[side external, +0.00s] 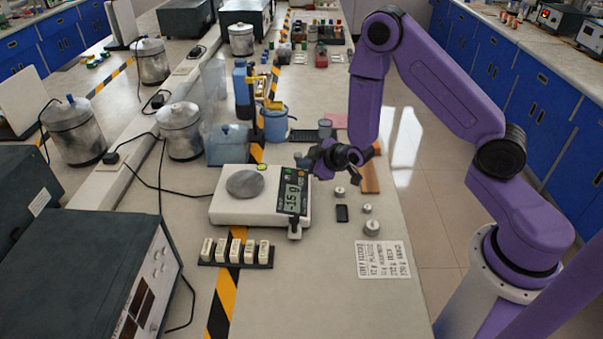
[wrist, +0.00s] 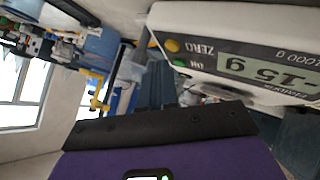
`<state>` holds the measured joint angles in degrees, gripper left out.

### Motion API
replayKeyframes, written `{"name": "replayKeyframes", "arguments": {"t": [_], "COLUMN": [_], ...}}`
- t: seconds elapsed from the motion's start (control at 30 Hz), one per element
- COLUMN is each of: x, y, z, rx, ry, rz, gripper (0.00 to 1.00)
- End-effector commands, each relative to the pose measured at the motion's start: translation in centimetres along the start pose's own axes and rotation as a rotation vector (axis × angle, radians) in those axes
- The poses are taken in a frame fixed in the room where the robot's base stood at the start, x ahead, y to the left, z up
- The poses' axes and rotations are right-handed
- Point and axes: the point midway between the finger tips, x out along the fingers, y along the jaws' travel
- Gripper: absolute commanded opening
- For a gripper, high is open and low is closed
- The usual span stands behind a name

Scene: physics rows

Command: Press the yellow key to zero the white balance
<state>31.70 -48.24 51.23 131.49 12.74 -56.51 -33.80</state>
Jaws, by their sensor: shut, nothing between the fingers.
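The white balance (side external: 235,209) stands on the bench with a round grey pan (side external: 245,184) and a dark front panel. Its display (side external: 292,199) reads about -15 g. In the wrist view the balance (wrist: 215,20) appears upside down; the yellow key (wrist: 172,46), marked ZERO, sits beside a green key (wrist: 179,63) marked ON. My gripper (side external: 302,161) is shut and empty at the key end of the panel.
A black rack of several white blocks (side external: 236,252) lies in front of the balance. Metal weights (side external: 371,228), a small black item (side external: 342,213) and a printed sheet (side external: 382,259) lie to the right. A blue jug (side external: 275,124) and other containers stand behind.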

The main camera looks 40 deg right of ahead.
Motion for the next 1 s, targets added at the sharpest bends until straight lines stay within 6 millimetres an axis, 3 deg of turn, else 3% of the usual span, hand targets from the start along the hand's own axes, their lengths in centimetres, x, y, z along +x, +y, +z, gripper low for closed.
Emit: {"name": "replayKeyframes", "arguments": {"t": [1.0], "x": [0.6], "y": [-0.4], "z": [0.45], "rx": [0.0], "ry": [0.0], "rz": [0.0], "gripper": [0.0]}}
